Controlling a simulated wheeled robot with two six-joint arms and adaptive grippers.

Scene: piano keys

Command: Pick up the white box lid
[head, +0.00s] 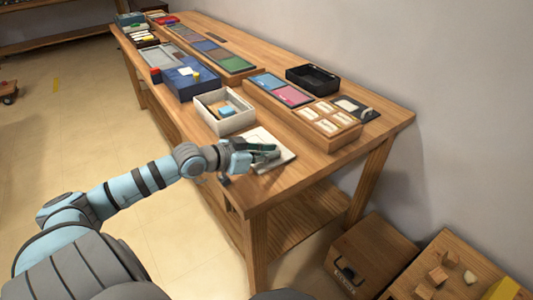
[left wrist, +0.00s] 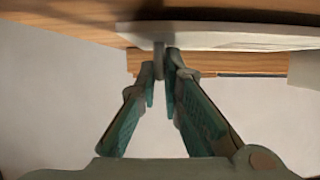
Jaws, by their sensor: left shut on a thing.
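The white box lid (head: 284,157) is a flat white slab at the near end of the long wooden table. In the left wrist view the lid (left wrist: 230,37) spans the top of the picture, with a small grey handle (left wrist: 159,56) on it. My left gripper (head: 272,151) is at the lid in the head view and partly covers it. In the left wrist view its teal fingers (left wrist: 165,58) are shut around the handle. I cannot tell whether the lid is clear of the table. My right gripper is not in view.
The open white box (head: 237,124) with a blue block (head: 227,111) inside stands just behind the lid. A wooden tray (head: 340,137) with compartments and a black bin (head: 313,76) stand to the right. Wooden crates (head: 372,255) are on the floor beside the table (head: 335,157).

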